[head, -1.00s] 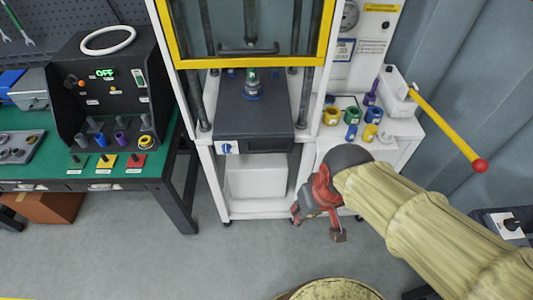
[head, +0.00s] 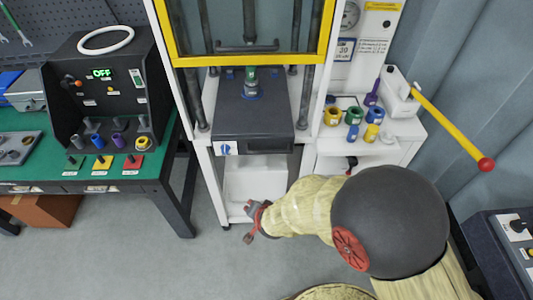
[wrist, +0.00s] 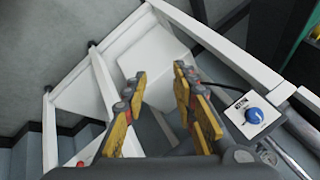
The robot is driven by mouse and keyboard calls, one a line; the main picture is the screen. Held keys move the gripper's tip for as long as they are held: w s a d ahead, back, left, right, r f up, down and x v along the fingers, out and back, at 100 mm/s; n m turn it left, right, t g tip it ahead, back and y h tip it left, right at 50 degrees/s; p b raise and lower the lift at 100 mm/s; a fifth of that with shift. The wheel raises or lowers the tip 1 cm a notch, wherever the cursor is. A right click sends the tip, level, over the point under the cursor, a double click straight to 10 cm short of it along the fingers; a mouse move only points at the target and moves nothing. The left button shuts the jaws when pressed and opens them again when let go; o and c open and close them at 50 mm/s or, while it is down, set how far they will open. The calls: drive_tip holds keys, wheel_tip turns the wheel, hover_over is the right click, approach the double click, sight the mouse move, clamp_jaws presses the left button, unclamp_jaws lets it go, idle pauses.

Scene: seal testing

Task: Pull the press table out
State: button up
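The press table (head: 238,118) is a dark grey slab in the lower opening of the white press frame, below the yellow-edged guard. Its front face has a pale panel with a blue knob (head: 227,149) at the left and a dark recess (head: 265,146) beside it. A green and metal part with a blue base (head: 251,87) stands on it. My gripper (head: 256,222) is in front of the press and lower than the table, apart from it. In the wrist view my gripper (wrist: 158,108) has its yellow fingers spread with nothing between them; the blue knob (wrist: 254,115) shows at right.
A green-topped bench (head: 40,172) with a black control box (head: 105,110) stands at left. Coloured rings and cylinders (head: 353,115) sit on the white side shelf at right, near a yellow lever (head: 450,125) with a red ball end. The floor left of the press is free.

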drive_tip(key=w+f+m+t, duration=0.2)
drive_tip(key=w, duration=0.1)
drive_tip(key=m+t+h, duration=0.3)
drive_tip(key=m+t, duration=0.4)
drive_tip(key=m, duration=0.2)
approach(267, 151)
drive_tip(key=w+f, duration=0.1)
drive_tip(key=w, duration=0.1)
drive_tip(key=shift+m, duration=0.3)
drive_tip(key=shift+b+x, duration=0.95)
drive_tip(key=shift+x, duration=3.1)
drive_tip(key=shift+f, duration=0.1)
drive_tip(key=shift+c, duration=1.2)
drive_tip(key=c, duration=0.4)
clamp_jaws()
